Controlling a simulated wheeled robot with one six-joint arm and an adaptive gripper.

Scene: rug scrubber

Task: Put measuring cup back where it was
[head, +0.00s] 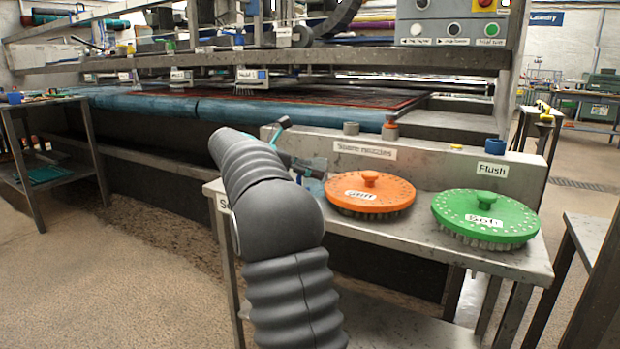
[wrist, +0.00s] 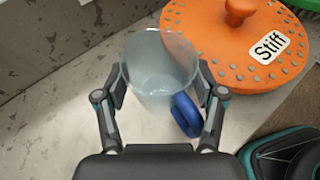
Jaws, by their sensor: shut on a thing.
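The measuring cup (wrist: 160,68) is clear with a blue handle (wrist: 186,114). In the wrist view it is between the two fingers of my gripper (wrist: 160,92), which is shut on it. The handle is beside the right finger. The cup is over the grey bench top, left of the orange brush labelled "Stiff". I cannot tell whether its base touches the bench. In the head view my grey arm hides most of the gripper (head: 305,170), and only a small pale part of the cup (head: 315,186) shows.
The orange brush (head: 370,192) and a green brush (head: 485,215) lie on the bench (head: 430,188). A raised ledge (head: 415,160) behind carries small nozzles, with labels "Spare nozzles" and "Flush". A side table (head: 40,100) stands at far left.

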